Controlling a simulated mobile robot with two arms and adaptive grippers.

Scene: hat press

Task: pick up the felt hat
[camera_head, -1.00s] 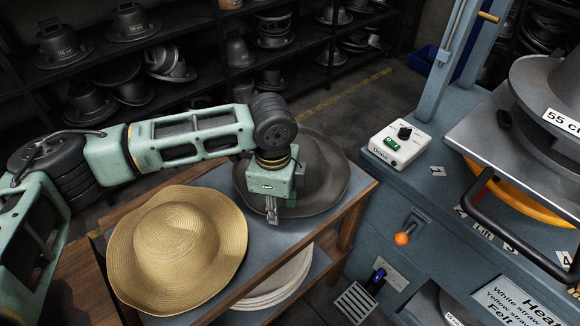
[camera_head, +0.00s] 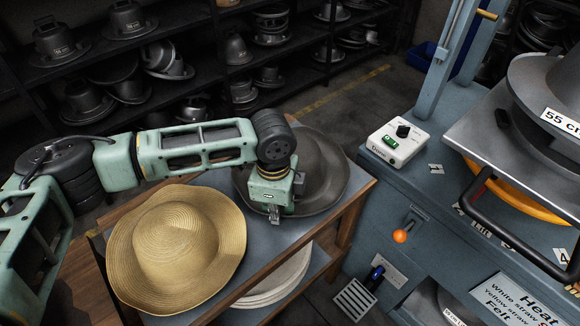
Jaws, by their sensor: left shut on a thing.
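The dark grey felt hat (camera_head: 325,172) lies on the blue-grey top of the wooden cart, at its right end. My left arm reaches in from the left, above the straw hat. My left gripper (camera_head: 274,214) points down at the felt hat's near-left brim and is shut on the hat there. The gripper body and wrist hide the left part of the hat, and the fingertips show only in small part. The hat still appears to rest on the cart. My right gripper is not in view.
A tan straw hat (camera_head: 178,250) lies on the cart's left side. White hats (camera_head: 275,287) are stacked on the lower shelf. The blue press (camera_head: 470,215) stands at the right, with a white control box (camera_head: 398,144) and an orange-knobbed lever (camera_head: 400,236). Dark shelves of metal hat forms line the back.

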